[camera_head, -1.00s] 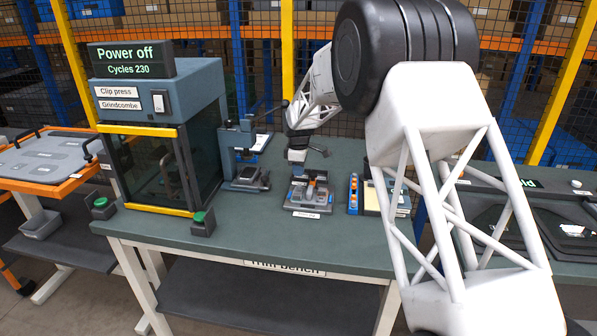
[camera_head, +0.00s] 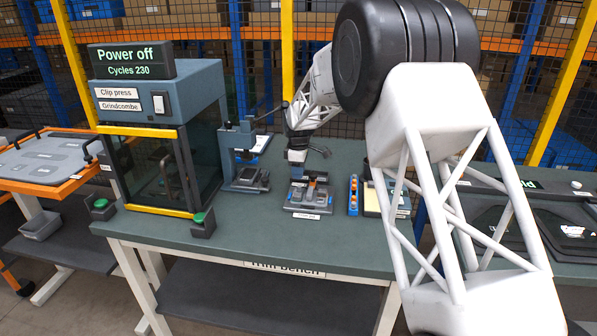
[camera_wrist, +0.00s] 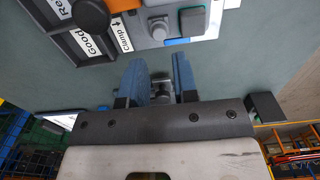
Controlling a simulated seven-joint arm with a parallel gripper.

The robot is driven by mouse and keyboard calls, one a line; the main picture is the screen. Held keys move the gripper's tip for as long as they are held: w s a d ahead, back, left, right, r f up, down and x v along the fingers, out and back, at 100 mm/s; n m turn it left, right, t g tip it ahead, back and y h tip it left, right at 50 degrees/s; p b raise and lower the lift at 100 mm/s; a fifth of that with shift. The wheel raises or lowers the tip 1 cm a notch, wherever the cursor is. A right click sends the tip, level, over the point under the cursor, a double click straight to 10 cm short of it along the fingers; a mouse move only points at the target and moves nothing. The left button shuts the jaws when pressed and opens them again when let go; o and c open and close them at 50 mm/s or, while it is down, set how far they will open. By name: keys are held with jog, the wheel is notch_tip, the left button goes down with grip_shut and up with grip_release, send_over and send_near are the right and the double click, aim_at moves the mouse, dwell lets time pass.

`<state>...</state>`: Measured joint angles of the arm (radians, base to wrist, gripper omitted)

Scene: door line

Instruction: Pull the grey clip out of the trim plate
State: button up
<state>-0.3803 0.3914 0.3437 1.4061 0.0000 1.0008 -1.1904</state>
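The grey trim plate (camera_head: 308,197) sits in a small fixture at the middle of the bench, with orange and grey pieces on it. Part of the fixture shows at the top of the wrist view, with a grey raised piece (camera_wrist: 158,27) by the "Clamp" label; I cannot tell for sure whether this is the grey clip. My gripper (camera_head: 297,158) points down just behind and above the plate. In the wrist view my gripper (camera_wrist: 158,58) has its two blue fingers apart, with green bench showing between the tips. A small grey shape lies deeper between them, unclear.
The clip press (camera_head: 160,125), reading "Power off", stands at the left. A small hand press (camera_head: 243,160) is left of the fixture. A blue holder with orange pieces (camera_head: 354,195) is to its right.

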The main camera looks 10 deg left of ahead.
aim_at(300, 187)
notch_tip(300, 187, up, 8)
jog(key=shift+f, duration=0.15)
dwell(0.4)
jog(key=shift+d, duration=0.1)
jog(key=s+d+r+m+t, duration=0.1)
jog(key=s+d+r+m, duration=0.3)
jog(key=s+d+r, duration=0.55)
jog(key=s+d+r+m, duration=0.5)
jog(key=s+d, duration=0.8)
jog(key=s, duration=0.3)
jog(key=s+d+f+m, duration=0.2)
jog(key=s+d+m, duration=0.1)
jog(key=s, duration=0.8)
jog(key=s+d+f+m+t, duration=0.1)
jog(key=s+d, duration=0.4)
jog(key=s, duration=0.5)
jog(key=s+d+f+m, duration=0.3)
jog(key=s+d+m, duration=0.1)
jog(key=s, duration=0.7)
jog(key=shift+s+d+f+m+t, duration=0.2)
jog(key=shift+s+d+m+t, duration=0.15)
jog(key=shift+m, duration=0.25)
